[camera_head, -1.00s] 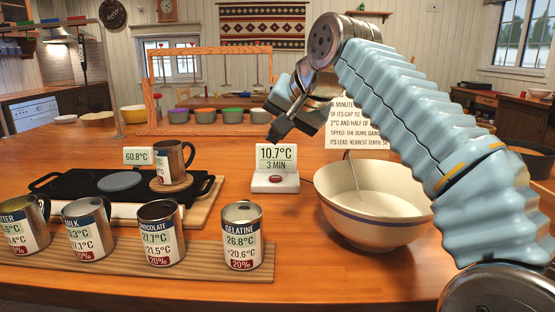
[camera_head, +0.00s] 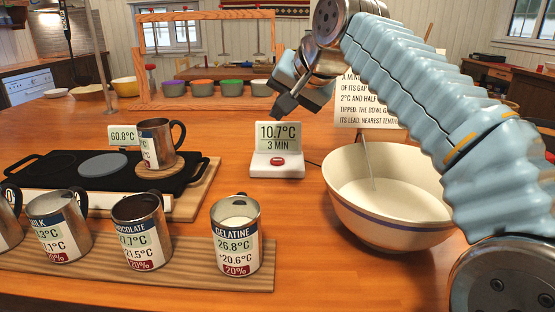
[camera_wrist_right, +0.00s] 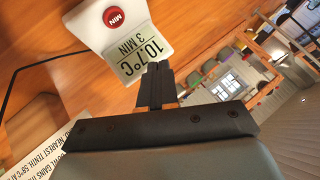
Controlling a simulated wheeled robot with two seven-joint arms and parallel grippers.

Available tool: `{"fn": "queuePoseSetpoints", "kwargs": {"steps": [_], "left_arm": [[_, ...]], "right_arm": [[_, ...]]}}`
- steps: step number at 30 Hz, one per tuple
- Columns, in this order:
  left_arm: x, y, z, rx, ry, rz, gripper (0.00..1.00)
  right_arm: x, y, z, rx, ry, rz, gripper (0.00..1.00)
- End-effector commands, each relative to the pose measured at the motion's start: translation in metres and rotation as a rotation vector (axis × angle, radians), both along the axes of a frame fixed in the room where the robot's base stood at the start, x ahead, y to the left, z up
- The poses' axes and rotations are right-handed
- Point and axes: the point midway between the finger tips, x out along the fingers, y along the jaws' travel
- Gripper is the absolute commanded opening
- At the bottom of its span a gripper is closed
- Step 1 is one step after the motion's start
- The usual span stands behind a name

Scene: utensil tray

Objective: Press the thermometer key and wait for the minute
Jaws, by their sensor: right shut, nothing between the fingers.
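The thermometer (camera_head: 277,152) is a white stand with a display reading 10.7°C and 3 MIN. Its red key (camera_head: 277,160) sits on the base below the display; in the right wrist view the key (camera_wrist_right: 113,17) is marked MIN. My right gripper (camera_head: 277,112) is shut and empty, just above and behind the top of the display in the head view. In the right wrist view its closed fingers (camera_wrist_right: 155,85) point toward the display's edge, apart from the key. The bowl (camera_head: 385,205) holds pale liquid and a thin probe. My left gripper is not in view.
Several labelled metal cups, including gelatine (camera_head: 236,240), stand on a wooden board at the front left. A black hot plate (camera_head: 60,172) carries a mug (camera_head: 157,140) on a wooden coaster, beside a 60.8°C sign. A text card (camera_head: 362,100) stands behind the bowl. Table in front of the thermometer is clear.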

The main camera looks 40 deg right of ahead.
Motion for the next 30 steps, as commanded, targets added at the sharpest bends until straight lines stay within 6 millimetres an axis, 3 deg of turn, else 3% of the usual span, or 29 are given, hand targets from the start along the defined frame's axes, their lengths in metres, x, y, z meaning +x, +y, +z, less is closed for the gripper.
{"fn": "queuePoseSetpoints", "kwargs": {"steps": [8, 12, 30], "left_arm": [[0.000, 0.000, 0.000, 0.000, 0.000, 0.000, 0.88], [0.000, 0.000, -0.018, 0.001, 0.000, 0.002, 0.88], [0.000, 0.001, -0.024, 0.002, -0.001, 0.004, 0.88]], "right_arm": [[-0.001, 0.000, -0.041, 0.001, 0.002, -0.002, 0.00], [0.000, 0.000, -0.060, 0.000, 0.000, 0.000, 0.00], [0.000, 0.000, -0.067, 0.000, 0.000, 0.000, 0.00]]}}
